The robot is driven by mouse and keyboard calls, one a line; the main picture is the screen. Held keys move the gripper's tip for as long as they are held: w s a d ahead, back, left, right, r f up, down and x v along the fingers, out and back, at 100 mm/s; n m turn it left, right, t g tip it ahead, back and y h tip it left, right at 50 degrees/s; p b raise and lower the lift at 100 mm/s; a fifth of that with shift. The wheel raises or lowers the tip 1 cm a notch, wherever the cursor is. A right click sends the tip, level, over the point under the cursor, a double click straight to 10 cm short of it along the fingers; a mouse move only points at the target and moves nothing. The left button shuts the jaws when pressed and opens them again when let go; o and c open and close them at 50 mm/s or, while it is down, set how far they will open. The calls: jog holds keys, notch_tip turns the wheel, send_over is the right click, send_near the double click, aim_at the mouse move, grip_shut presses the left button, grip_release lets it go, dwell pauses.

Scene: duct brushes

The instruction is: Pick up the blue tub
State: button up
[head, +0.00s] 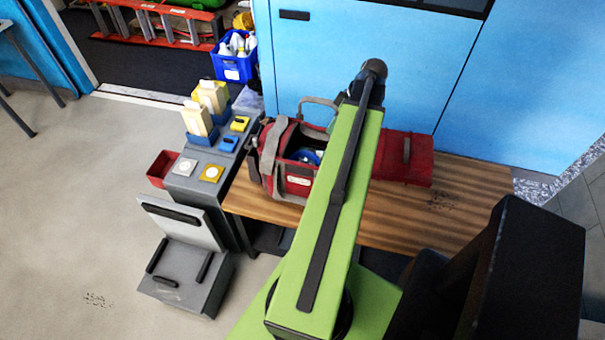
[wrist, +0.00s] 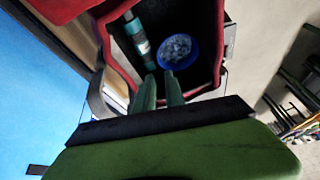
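The blue tub (wrist: 178,50) is round and filled with grey-white bits. It sits inside the open red and black tool bag (wrist: 219,22), on its dark floor. In the head view a bit of blue (head: 308,156) shows in the bag (head: 299,184), partly cut off by my green arm. My gripper (wrist: 159,77) is over the bag's near edge in the wrist view. Its two green fingers are a little apart with nothing between them. The tips point toward the tub and appear short of it. The head view hides the gripper behind my arm.
A teal bottle (wrist: 136,36) lies in the bag, left of the tub. The bag stands on a wooden bench (head: 470,192) beside a red case (head: 405,158). A grey stand (head: 185,180) with blocks is at left. Blue cabinets (head: 415,70) stand behind.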

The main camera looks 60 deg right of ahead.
jog(key=b, duration=1.1)
send_over(311, 153)
jog(key=s, duration=0.3)
notch_tip(311, 153, down, 11)
jog(key=shift+w+d+f, duration=0.2)
jog(key=shift+f, duration=0.1)
jog(key=b+x, duration=0.5)
jog(key=shift+w+d, duration=0.15)
jog(key=shift+w, duration=0.1)
jog(key=shift+r, duration=0.2)
grip_shut()
jog(key=shift+r, duration=0.1)
notch_tip(311, 153, up, 10)
jog(key=p, duration=1)
jog(key=shift+p, duration=0.3)
